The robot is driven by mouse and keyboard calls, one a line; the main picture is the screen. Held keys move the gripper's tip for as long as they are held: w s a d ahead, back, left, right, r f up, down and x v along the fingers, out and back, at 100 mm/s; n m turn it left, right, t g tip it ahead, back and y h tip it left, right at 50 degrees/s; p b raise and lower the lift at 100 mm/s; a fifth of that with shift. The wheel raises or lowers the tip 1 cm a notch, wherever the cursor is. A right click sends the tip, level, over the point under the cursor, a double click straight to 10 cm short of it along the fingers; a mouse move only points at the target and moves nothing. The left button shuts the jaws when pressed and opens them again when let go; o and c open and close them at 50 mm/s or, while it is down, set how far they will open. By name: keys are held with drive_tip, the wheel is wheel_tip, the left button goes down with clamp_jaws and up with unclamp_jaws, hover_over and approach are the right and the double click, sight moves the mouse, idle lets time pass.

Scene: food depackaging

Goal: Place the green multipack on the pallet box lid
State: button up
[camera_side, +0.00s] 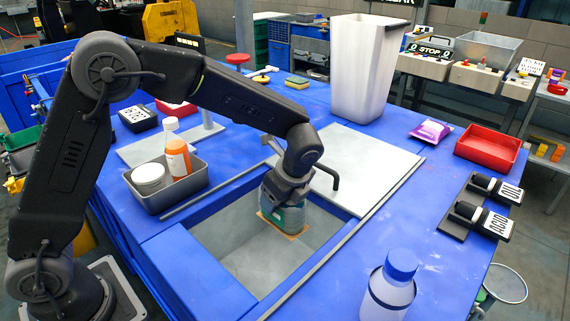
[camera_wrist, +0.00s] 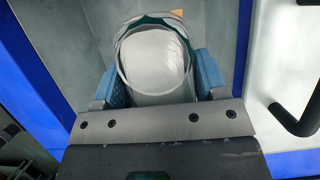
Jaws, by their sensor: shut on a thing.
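The green multipack (camera_side: 288,219) is in the open well of the blue pallet box, under my gripper (camera_side: 283,196). In the wrist view the multipack (camera_wrist: 155,62) shows a round whitish top with a dark green rim. The blue finger pads of my gripper (camera_wrist: 163,85) press on its two sides; it is shut on it. A small brown piece (camera_side: 296,234) shows beneath the multipack; I cannot tell whether they touch. The pale grey pallet box lid (camera_side: 375,165) lies flat beside the well, with a black handle, and at the right of the wrist view (camera_wrist: 283,55).
A grey tray (camera_side: 182,197) with an orange bottle and a white tub stands left of the well. A tall white bin (camera_side: 367,65) stands behind the lid. A blue-capped bottle (camera_side: 390,288) is at the front. A red tray (camera_side: 488,147) and purple packet (camera_side: 431,131) are right.

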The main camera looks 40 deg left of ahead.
wheel_tip(320, 180, up, 21)
drive_tip(key=s+d+m+t+h, duration=0.1)
drive_tip(key=s+d+m+t, duration=0.2)
drive_tip(key=s+d+m, duration=0.9)
drive_tip(key=shift+s+d+f+n, duration=0.7)
drive_tip(key=shift+d+f, duration=0.85)
drive_tip(key=shift+f, duration=1.2)
drive_tip(key=shift+s+d+f+n, duration=0.35)
drive_tip(key=shift+s+d+f, duration=0.95)
drive_tip(key=shift+f, duration=1.45)
drive_tip(key=shift+s+d+f+n, duration=0.6)
drive_tip(key=shift+d+f, duration=1.2)
drive_tip(key=shift+f, duration=0.95)
drive_tip(key=shift+f, duration=0.15)
drive_tip(key=o, duration=1.2)
drive_tip(key=shift+o, duration=0.2)
